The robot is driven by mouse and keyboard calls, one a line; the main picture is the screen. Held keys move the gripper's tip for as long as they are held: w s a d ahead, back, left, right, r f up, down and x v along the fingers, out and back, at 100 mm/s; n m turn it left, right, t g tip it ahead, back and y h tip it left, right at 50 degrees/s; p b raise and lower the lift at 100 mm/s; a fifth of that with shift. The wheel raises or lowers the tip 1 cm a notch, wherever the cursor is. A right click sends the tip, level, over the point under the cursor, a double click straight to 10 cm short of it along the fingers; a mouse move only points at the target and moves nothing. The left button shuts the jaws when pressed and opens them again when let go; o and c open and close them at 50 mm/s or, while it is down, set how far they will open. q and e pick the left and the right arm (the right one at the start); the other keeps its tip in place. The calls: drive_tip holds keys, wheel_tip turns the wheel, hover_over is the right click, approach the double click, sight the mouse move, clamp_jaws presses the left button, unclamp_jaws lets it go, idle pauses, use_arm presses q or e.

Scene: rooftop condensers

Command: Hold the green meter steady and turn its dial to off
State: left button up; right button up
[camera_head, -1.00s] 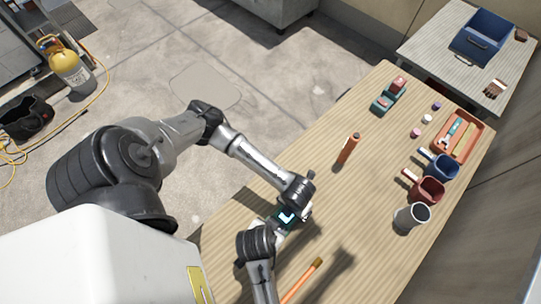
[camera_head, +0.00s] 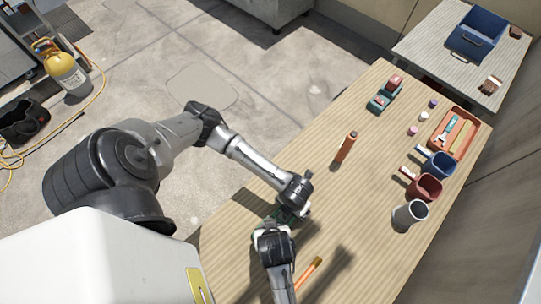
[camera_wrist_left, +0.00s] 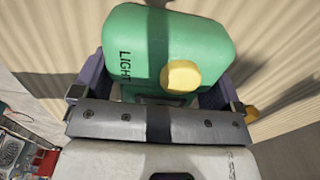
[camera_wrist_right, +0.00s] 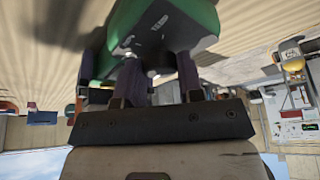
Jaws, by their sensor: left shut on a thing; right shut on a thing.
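The green meter (camera_head: 279,214) is at the near left of the wooden table, mostly covered by my grippers in the head view. In the left wrist view the meter (camera_wrist_left: 130,35) shows "LIGHT" lettering and a yellow knob (camera_wrist_left: 182,75). My left gripper (camera_head: 292,207) is shut on the meter, with a finger on each side. My right gripper (camera_head: 270,230) is over the meter. In the right wrist view its fingers (camera_wrist_right: 155,90) are close together against the meter's underside in that picture (camera_wrist_right: 165,30), shut on a narrow part, apparently the dial, which is largely hidden.
An orange cylinder (camera_head: 346,147) stands mid-table; an orange stick (camera_head: 308,275) lies near my right arm. A grey cup (camera_head: 406,214), red mug (camera_head: 425,187), blue mug (camera_head: 438,164) and orange tray (camera_head: 435,148) line the right edge.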

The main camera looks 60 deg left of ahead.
use_arm(q)
drive_tip(key=shift+a+f, duration=0.15)
drive_tip(key=shift+f, duration=0.1)
use_arm(e)
drive_tip(key=shift+w+n+g, duration=0.1)
drive_tip(key=shift+n+g, duration=0.5)
drive_tip(key=shift+n, duration=1.4)
drive_tip(key=o, duration=0.9)
drive_tip(key=shift+o, duration=0.2)
drive_tip(key=v, duration=1.2)
drive_tip(key=shift+w+d+f, duration=0.1)
use_arm(q)
drive_tip(key=o, duration=0.9)
drive_tip(key=shift+r, duration=0.1)
